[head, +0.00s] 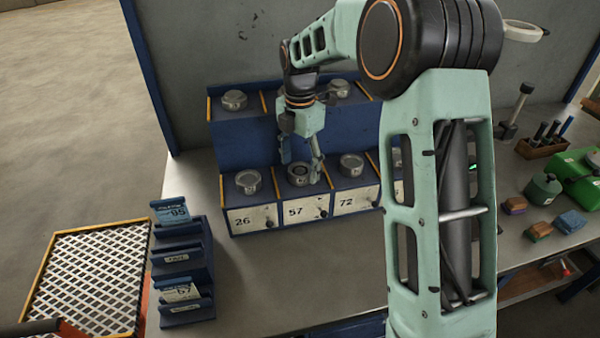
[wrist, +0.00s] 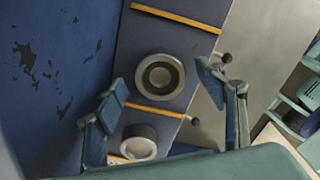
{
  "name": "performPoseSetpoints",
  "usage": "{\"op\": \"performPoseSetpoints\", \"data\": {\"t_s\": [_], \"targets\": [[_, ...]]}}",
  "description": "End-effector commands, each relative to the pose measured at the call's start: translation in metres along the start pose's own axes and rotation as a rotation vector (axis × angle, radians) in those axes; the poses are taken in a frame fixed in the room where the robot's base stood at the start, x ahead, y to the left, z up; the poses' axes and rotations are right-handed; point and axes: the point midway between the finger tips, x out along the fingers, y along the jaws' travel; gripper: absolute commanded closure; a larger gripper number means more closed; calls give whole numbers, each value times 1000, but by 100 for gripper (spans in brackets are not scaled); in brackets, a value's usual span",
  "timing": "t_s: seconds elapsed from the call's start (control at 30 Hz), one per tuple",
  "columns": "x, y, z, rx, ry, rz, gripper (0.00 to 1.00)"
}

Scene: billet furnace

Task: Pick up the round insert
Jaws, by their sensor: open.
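Round metal inserts sit on a blue two-tier rack (head: 245,137). The insert above label 57 (head: 298,174) has a dark ring in its top. In the wrist view, a ringed insert (wrist: 160,76) lies between the fingers, apart from both. My gripper (head: 300,163) is open and points down over the 57 place; its fingers (wrist: 160,82) hold nothing. Other inserts stand above label 26 (head: 247,182) and label 72 (head: 351,164). More inserts sit on the upper tier, at left (head: 234,99) and right (head: 339,88). My arm hides the rack's right end.
Orange strips divide the rack's places, and small knobs stick out of its front. A blue card holder (head: 183,265) stands at front left, beside a white grate (head: 88,280). Green containers (head: 578,175) and small blocks (head: 538,231) are at right. A grey panel stands behind the rack.

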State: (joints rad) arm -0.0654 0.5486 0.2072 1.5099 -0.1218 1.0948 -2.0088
Motion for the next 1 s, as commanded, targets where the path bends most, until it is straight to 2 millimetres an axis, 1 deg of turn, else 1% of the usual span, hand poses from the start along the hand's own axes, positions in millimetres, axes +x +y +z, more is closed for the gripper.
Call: {"op": "performPoseSetpoints", "data": {"t_s": [0.2,0.23,0.8,1.0], "targets": [[2,0,0,0,0,0,35],[2,0,0,1,0,0,37],[1,0,0,1,0,0,100],[0,0,0,1,-1,2,100]]}}
